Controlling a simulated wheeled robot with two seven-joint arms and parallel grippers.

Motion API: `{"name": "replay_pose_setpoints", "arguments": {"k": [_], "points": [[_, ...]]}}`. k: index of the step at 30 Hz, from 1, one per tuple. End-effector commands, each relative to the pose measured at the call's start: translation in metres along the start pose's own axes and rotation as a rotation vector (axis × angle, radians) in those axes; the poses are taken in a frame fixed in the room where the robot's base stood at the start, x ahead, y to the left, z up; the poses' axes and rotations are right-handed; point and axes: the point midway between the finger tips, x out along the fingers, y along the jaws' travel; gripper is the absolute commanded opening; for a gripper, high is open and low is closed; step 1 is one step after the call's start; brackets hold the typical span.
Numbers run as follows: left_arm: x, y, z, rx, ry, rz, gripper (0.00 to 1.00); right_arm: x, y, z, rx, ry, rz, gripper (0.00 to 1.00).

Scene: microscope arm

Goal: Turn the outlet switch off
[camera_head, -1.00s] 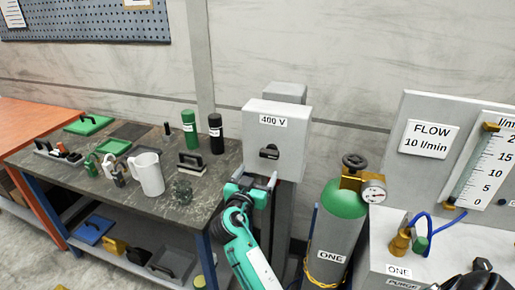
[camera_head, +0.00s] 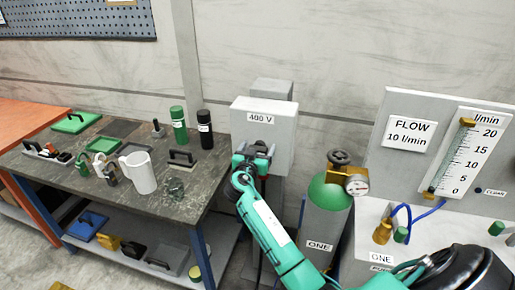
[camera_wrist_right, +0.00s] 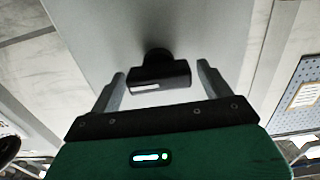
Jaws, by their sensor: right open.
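The outlet box (camera_head: 280,125) is a pale grey box labelled 400 V on a grey post. Its switch is a black rotary knob on the front face, mostly hidden by my right gripper in the head view. In the right wrist view the black knob (camera_wrist_right: 160,72) shows clearly, with a white mark on its bar, which lies roughly level across the picture. My right gripper (camera_head: 260,152) is open in front of the box. Its two fingers stand on either side of the knob, with a gap to each. My left gripper is not in view.
A gas cylinder (camera_head: 325,208) with a green top and a gauge stands right of the box. A flow panel (camera_head: 400,110) is farther right. A dark-topped workbench (camera_head: 150,200) with a white jug (camera_head: 139,172) and bottles is at left.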

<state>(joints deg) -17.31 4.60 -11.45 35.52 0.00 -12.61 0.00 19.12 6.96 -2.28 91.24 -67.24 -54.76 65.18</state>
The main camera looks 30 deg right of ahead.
Motion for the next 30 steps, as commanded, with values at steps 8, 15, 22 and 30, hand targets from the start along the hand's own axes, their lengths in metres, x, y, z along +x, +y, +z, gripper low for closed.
{"name": "replay_pose_setpoints", "arguments": {"k": [8,15,22,30], "points": [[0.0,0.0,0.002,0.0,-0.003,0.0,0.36,0.0,0.0,0.0,0.0,0.0,0.0,0.46],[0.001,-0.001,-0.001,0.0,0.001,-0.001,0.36,-0.001,0.0,0.0,-0.008,0.0,0.0,0.36],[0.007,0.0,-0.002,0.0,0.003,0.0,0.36,-0.001,-0.001,0.002,-0.077,0.0,0.0,0.36],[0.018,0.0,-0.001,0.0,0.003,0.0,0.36,-0.001,-0.003,0.002,-0.278,0.001,0.0,0.36]]}}
